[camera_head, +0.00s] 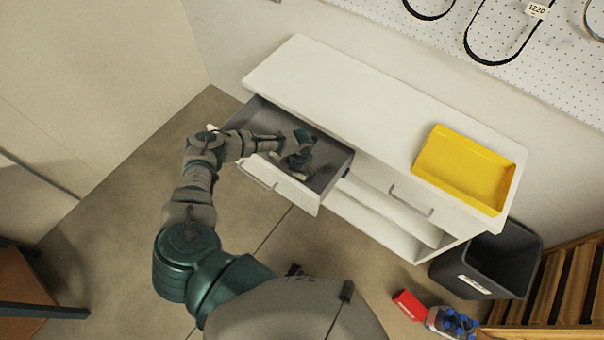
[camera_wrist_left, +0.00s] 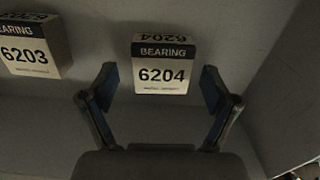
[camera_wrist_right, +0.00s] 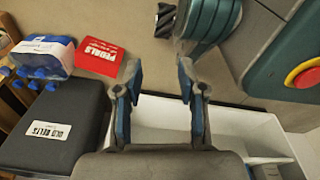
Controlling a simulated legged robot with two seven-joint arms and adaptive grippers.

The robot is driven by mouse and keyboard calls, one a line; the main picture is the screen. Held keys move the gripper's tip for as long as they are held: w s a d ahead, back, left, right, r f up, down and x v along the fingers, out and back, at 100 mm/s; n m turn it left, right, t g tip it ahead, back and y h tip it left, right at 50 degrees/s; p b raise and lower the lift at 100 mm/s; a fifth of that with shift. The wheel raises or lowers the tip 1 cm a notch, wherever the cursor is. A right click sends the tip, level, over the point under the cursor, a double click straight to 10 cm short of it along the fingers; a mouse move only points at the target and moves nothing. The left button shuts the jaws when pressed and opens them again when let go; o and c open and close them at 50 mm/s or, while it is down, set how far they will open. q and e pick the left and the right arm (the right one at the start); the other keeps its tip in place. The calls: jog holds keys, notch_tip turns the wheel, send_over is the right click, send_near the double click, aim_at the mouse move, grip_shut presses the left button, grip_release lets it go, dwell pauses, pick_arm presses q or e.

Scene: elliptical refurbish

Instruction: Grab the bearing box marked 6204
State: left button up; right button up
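The bearing box marked 6204 (camera_wrist_left: 162,68) stands in the drawer, in the left wrist view, with its label facing the camera. My left gripper (camera_wrist_left: 158,88) is open, with one finger at each side of the box and gaps between fingers and box. In the head view my left gripper (camera_head: 300,160) reaches down into the open drawer (camera_head: 335,172), and the arm hides the box. A box marked 6203 (camera_wrist_left: 32,48) stands to the left of the 6204 box. My right gripper (camera_wrist_right: 158,90) is open and empty.
A yellow tray (camera_head: 462,170) lies on the white cabinet top (camera_head: 350,92). A dark bin (camera_head: 490,262) stands at the cabinet's right end. A red PEDALS box (camera_wrist_right: 98,58) and a pack with blue caps (camera_wrist_right: 42,55) are near the bin.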

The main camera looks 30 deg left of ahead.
pick_arm(q)
jog(key=c, duration=1.3)
jog(key=shift+r, duration=0.1)
